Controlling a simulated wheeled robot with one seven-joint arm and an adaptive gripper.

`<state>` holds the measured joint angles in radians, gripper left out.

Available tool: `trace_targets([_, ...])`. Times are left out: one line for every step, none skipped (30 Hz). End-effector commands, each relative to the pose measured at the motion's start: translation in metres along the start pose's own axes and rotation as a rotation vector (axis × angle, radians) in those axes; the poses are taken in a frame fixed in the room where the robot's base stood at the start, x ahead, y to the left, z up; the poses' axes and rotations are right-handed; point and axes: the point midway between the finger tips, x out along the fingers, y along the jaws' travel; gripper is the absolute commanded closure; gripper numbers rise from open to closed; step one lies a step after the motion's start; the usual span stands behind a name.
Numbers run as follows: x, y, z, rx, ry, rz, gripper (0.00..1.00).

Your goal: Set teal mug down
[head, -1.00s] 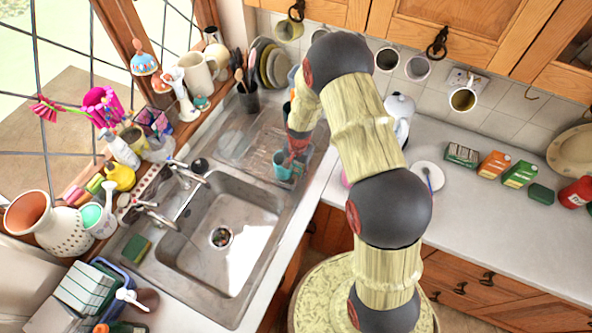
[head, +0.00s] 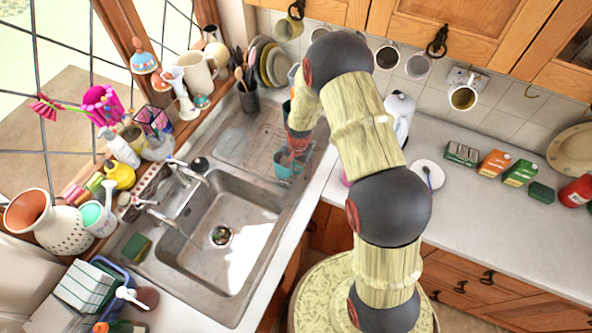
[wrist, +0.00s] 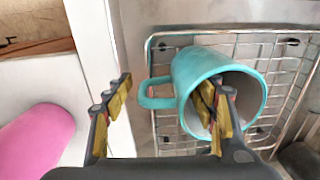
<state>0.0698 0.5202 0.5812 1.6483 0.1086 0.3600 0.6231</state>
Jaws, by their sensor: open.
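The teal mug (head: 285,169) is at the right end of the sink's drainer, just below my gripper (head: 297,152). In the wrist view the teal mug (wrist: 190,68) is over a wire rack (wrist: 156,118), with its open mouth towards the camera and its handle to the left. My gripper (wrist: 172,88) is open. Its right finger reaches inside the mug's mouth and its left finger is outside, left of the handle, with a gap between. The mug's underside is hidden, so its contact with the rack cannot be seen fully.
A pink object (wrist: 38,140) lies on the white worktop left of the gripper. The sink basin (head: 225,235) is to the left. A dark utensil holder (head: 249,98) and plates (head: 275,68) stand behind the drainer. A white kettle (head: 399,112) stands to the right.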

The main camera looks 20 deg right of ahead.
Motion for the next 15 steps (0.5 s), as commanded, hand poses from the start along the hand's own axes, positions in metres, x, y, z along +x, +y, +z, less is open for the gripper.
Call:
trace_targets([-0.002, 0.0, 0.0, 0.0, 0.0, 0.0, 0.43])
trace_targets([-0.003, 0.0, 0.0, 0.0, 0.0, 0.0, 0.43])
trace_targets([-0.006, -0.001, -0.001, 0.0, 0.001, -0.001, 0.43])
trace_targets([-0.009, -0.001, -0.001, 0.0, 0.002, -0.002, 0.43])
trace_targets([-0.012, -0.001, -0.001, 0.0, 0.003, -0.003, 0.43])
trace_targets([-0.018, -0.001, -0.001, 0.0, 0.003, -0.003, 0.43])
trace_targets([-0.024, -0.001, -0.001, 0.0, 0.004, -0.003, 0.43])
trace_targets([-0.029, -0.001, -0.001, 0.0, 0.004, -0.003, 0.43])
trace_targets([-0.037, -0.001, -0.002, 0.0, 0.005, -0.004, 0.43])
trace_targets([-0.044, -0.001, -0.001, 0.0, 0.003, -0.003, 0.43])
trace_targets([-0.05, -0.001, -0.001, 0.0, 0.004, -0.003, 0.43])
trace_targets([-0.059, -0.001, -0.001, 0.0, 0.004, -0.003, 0.43])
trace_targets([-0.066, -0.001, -0.001, 0.0, 0.004, -0.003, 0.43])
trace_targets([-0.072, -0.001, -0.001, 0.0, 0.005, -0.004, 0.43])
trace_targets([-0.079, -0.001, -0.001, 0.0, 0.003, -0.003, 0.43])
